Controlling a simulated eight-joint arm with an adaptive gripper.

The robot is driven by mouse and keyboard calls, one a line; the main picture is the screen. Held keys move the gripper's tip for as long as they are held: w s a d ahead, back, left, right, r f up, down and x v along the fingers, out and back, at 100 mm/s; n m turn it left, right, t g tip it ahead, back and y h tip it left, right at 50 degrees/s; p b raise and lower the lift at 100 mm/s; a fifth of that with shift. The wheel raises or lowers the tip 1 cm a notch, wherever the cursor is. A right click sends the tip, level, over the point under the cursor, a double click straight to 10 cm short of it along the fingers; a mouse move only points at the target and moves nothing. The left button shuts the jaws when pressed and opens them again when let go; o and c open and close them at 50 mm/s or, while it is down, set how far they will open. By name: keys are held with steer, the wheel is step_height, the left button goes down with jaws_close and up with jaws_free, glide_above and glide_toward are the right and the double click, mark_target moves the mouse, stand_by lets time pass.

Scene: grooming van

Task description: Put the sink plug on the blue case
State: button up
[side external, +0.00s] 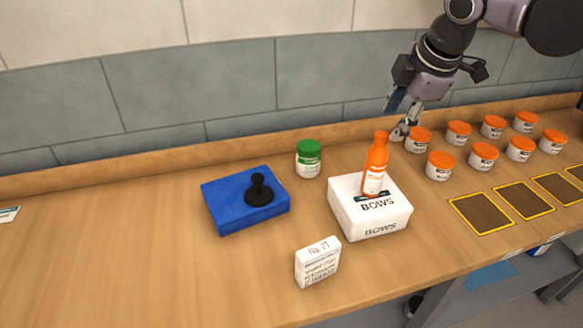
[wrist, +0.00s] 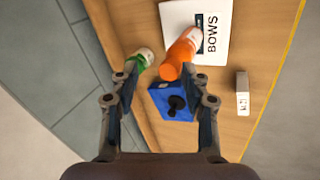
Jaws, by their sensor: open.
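The black sink plug (side external: 259,190) stands upright on the right part of the top of the blue case (side external: 226,208), its round base flat on the case. The case lies on the wooden counter. In the wrist view the plug (wrist: 176,103) shows on the blue case (wrist: 162,96), below and between my fingers in the picture. My gripper (side external: 402,129) is open and empty. In the side view it is raised to the right of the case, behind the orange bottle and near the back wall. It is apart from the plug and the case.
A white BOWS box (side external: 347,216) with an orange bottle (side external: 375,165) on it stands right of the case. A green-lidded jar (side external: 308,159) is behind, a small white carton (side external: 317,263) in front. Several orange-lidded jars (side external: 482,156) fill the right.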

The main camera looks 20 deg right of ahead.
steer(key=s+d+f+m+t, duration=0.2)
steer(key=s+d+f+m, duration=1.1)
steer(key=s+d+m, duration=0.2)
steer(key=shift+s+d+m, duration=0.25)
steer(key=shift+s+m, duration=0.05)
steer(key=shift+s, duration=0.75)
